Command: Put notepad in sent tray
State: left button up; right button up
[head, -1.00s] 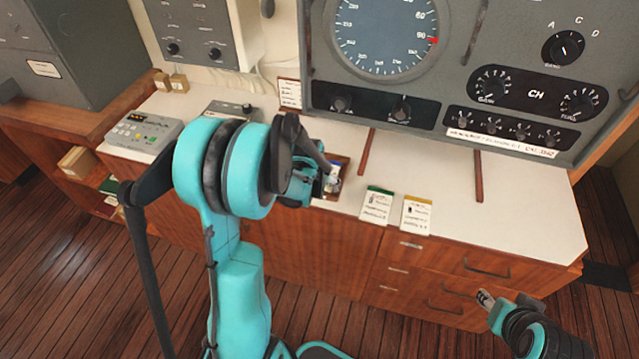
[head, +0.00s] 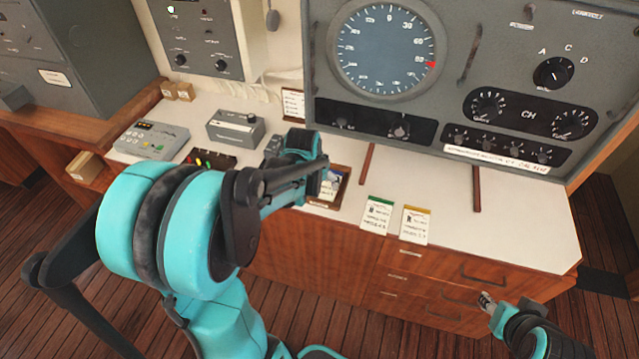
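A small brown wooden tray (head: 322,205) lies on the white counter, left of centre, with a blue-and-white pad or card (head: 331,186) in it. No label reading "sent" can be made out. Two notepads lie side by side at the counter's front edge to the right of the tray, one with a green top (head: 377,214) and one with a yellow top (head: 415,225). My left gripper (head: 318,174) is over the tray's left side and partly hides it; its fingers are seen edge-on. My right gripper (head: 487,299) is low at the right, in front of the drawers, apart from everything.
A grey radar console (head: 455,60) rises behind the counter. A grey box with a knob (head: 236,129) and a keypad panel (head: 152,140) stand at the left. Two red-brown strips (head: 476,188) lie on the counter, which is clear at right (head: 530,220).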

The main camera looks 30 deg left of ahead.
pick_arm(q)
jog(key=s+d+r+m+t, duration=0.1)
jog(key=s+d+r, duration=0.3)
jog(key=s+d, duration=0.3)
jog(key=s+d+r+m+t+h, duration=0.1)
jog(key=s+d+r, duration=0.3)
jog(key=s+d, duration=0.3)
jog(key=shift+s+d+m+t, duration=0.2)
jog(key=shift+s+m+t, duration=0.1)
jog(key=shift+t, duration=0.1)
jog(key=shift+f, duration=0.1)
notch_tip(320, 180, down, 6)
jog(key=b, duration=0.6)
